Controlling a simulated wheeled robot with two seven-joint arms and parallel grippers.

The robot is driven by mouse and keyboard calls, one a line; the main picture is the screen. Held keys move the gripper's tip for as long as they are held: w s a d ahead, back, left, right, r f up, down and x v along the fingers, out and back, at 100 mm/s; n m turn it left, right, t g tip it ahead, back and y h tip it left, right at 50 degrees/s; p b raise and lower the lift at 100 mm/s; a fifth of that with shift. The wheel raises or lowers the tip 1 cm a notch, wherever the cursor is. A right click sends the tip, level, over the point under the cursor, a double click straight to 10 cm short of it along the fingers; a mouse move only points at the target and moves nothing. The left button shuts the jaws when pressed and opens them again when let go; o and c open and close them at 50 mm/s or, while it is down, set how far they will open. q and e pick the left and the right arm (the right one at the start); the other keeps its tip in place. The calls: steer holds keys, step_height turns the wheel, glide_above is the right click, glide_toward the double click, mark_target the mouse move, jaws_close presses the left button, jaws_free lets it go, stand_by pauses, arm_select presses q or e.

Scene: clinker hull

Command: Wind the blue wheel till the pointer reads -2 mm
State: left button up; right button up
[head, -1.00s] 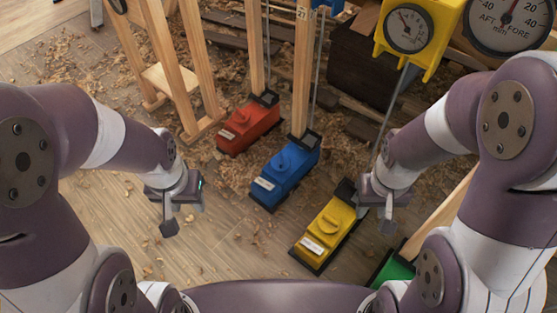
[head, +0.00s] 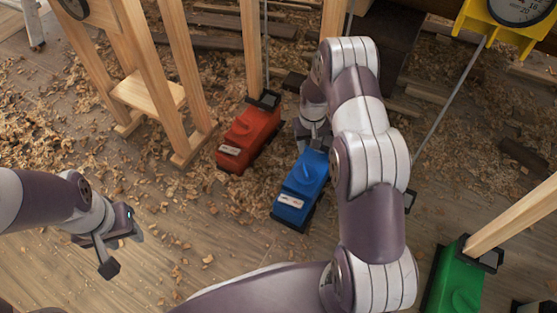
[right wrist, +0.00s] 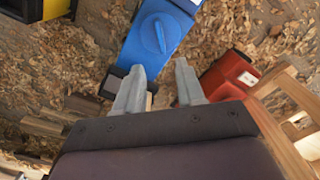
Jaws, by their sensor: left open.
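The blue jack box (head: 296,206) sits on the floor near the middle of the head view, with a pale label on its front. Its round blue wheel (right wrist: 158,35), with a raised bar across it, shows on its top in the right wrist view. My right gripper (right wrist: 158,88) is open and empty, its fingertips near the box and apart from the wheel. In the head view it (head: 313,138) is at the box's far end, partly covered by my arm. My left gripper (head: 118,254) is open and empty at lower left. A yellow-framed dial (head: 515,8) is cut off; I cannot read it.
A red box (head: 250,135) stands left of the blue one; a green box (head: 452,285) is at lower right. A yellow box (right wrist: 40,10) shows in the right wrist view. Wooden posts (head: 252,50) rise behind. Shavings cover the floor; the front left floor is open.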

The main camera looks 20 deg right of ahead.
mark_target(305, 169)
step_height(305, 169, down, 12)
steer(key=b, duration=0.8)
steer(key=shift+f, duration=0.25)
jaws_close()
